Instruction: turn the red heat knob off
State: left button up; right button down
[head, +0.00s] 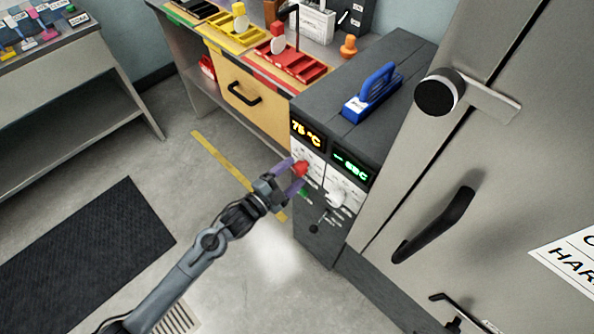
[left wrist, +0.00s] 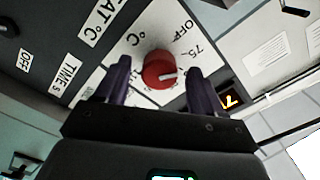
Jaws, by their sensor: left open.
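The red heat knob (head: 301,168) is on the front panel of the dark grey heater unit (head: 308,218), below an orange display (head: 306,133) reading about 75 °C. My left gripper (head: 291,176) is open, with its purple fingers at the knob. In the left wrist view the knob (left wrist: 158,66) shows between the two open fingers (left wrist: 160,75), with gaps on both sides. Contact with the knob cannot be told. My right gripper is not in view.
A white knob (head: 336,198) and a green display (head: 351,167) are right of the red knob. A black toggle (head: 314,228) is below. A blue-handled tool (head: 372,92) is on top of the unit. A large grey door (head: 480,180) stands to the right.

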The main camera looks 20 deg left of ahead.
pick_arm(q)
jog(key=shift+x, duration=1.25)
jog(key=c, duration=1)
